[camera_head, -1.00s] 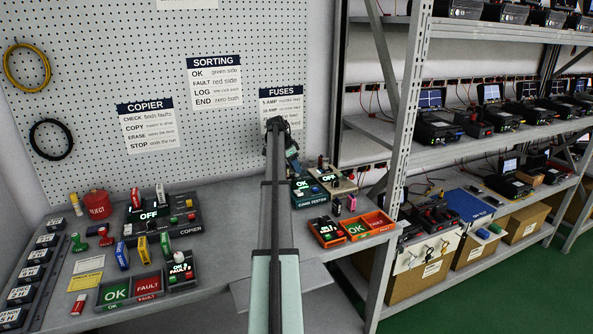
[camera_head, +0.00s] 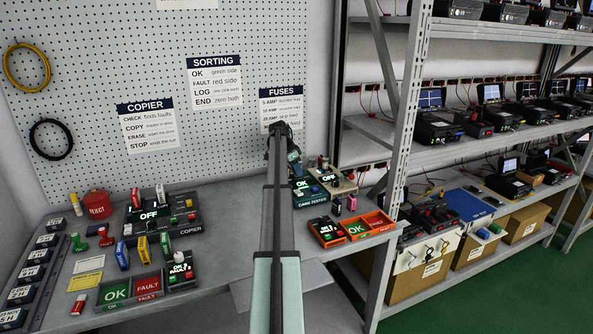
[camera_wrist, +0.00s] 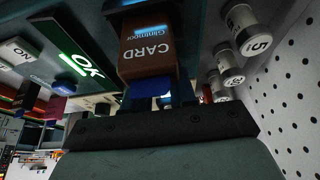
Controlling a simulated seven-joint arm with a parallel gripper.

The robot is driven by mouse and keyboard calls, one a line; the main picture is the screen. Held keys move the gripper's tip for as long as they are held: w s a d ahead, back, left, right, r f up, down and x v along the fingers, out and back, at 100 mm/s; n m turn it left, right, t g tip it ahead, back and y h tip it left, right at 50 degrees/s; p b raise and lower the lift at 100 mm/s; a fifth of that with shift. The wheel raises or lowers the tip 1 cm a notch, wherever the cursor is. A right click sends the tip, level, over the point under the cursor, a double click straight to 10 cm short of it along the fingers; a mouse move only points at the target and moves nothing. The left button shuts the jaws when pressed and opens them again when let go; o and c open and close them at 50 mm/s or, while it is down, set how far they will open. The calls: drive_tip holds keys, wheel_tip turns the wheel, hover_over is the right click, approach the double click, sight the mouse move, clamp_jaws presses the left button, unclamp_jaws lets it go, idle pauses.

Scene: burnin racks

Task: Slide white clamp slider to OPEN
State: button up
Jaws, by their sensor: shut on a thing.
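In the wrist view my gripper (camera_wrist: 152,98) is shut on a brown block marked CARD (camera_wrist: 147,50), with a blue part (camera_wrist: 148,87) at its near end. The white clamp slider cannot be made out in either view; the gripper and block may hide it. A lit green OK display (camera_wrist: 85,65) lies beside the block. In the head view the card tester (camera_head: 311,198) with its OK display stands at the back right of the bench. My gripper (camera_head: 290,158) is by its left back edge, largely hidden behind my arm.
White-capped cylinders (camera_wrist: 238,20) with numbers stand close to the right in the wrist view, near the pegboard (camera_wrist: 290,90). In the head view a beige device (camera_head: 340,183) stands right of the tester. An orange tray (camera_head: 372,224) lies in front. The copier (camera_head: 185,215) is left.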

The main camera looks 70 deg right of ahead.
sight(308, 174)
clamp_jaws()
drive_tip(key=shift+s+d, duration=1.4)
drive_tip(key=o, duration=0.7)
unclamp_jaws()
drive_tip(key=v, duration=1.3)
drive_tip(key=shift+w+a+r, duration=0.1)
drive_tip(key=shift+r, duration=0.3)
